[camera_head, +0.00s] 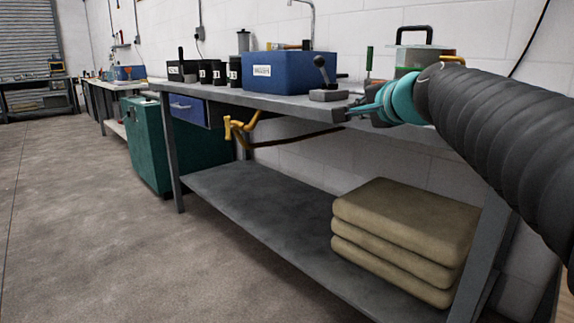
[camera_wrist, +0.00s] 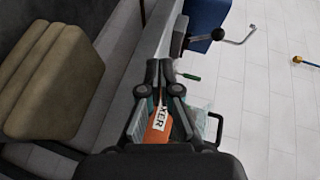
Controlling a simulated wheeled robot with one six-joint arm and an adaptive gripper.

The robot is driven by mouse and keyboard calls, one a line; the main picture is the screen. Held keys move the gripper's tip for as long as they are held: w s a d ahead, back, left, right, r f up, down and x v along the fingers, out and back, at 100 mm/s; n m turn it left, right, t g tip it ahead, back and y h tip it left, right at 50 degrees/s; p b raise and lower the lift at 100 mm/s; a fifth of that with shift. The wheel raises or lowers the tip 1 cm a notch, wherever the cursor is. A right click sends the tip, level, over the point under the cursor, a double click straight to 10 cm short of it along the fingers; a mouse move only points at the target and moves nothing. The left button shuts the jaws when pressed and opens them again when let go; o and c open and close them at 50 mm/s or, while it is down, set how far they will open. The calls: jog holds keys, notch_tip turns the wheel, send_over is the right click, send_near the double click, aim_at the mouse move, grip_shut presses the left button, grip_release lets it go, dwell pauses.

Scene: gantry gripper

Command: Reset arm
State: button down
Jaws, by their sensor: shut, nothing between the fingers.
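My arm reaches in from the right in the head view, in a dark ribbed sleeve with a teal wrist. My gripper (camera_head: 354,109) is at the front edge of the grey workbench (camera_head: 245,98), close to the lever block (camera_head: 328,95). In the wrist view my gripper (camera_wrist: 159,66) has its two dark fingers together, with nothing held at the tips. An orange item with a white label (camera_wrist: 157,128) shows behind the finger linkage; part of it is hidden. The lever with a black knob (camera_wrist: 190,34) is beyond the fingertips.
A blue bin (camera_head: 290,72) and several black containers (camera_head: 205,72) stand on the bench. A yellow hooked piece (camera_head: 238,128) hangs at its front. Folded tan sacks (camera_head: 400,235) lie on the lower shelf (camera_head: 255,205). A green cabinet (camera_head: 150,145) stands left. The floor (camera_head: 90,200) is clear.

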jog(key=s+f+n+g+h+p, duration=0.1)
jog(key=s+f+n+g+p, duration=0.2)
jog(key=s+f, duration=0.5)
jog(key=s+f+n+g+h+p, duration=0.1)
jog(key=s+f+n+g, duration=0.4)
jog(key=f, duration=0.6)
jog(key=s+d+f+n+h+p, duration=0.1)
jog(key=s+n+p, duration=0.1)
jog(key=s, duration=0.6)
jog(key=s+f+n+g+h+p, duration=0.1)
jog(key=s+f+n+p, duration=0.1)
jog(key=s+p, duration=0.2)
jog(key=shift+s+d+f+n+p, duration=0.15)
jog(key=shift+s+d+n+p, duration=0.25)
jog(key=shift+s, duration=1.45)
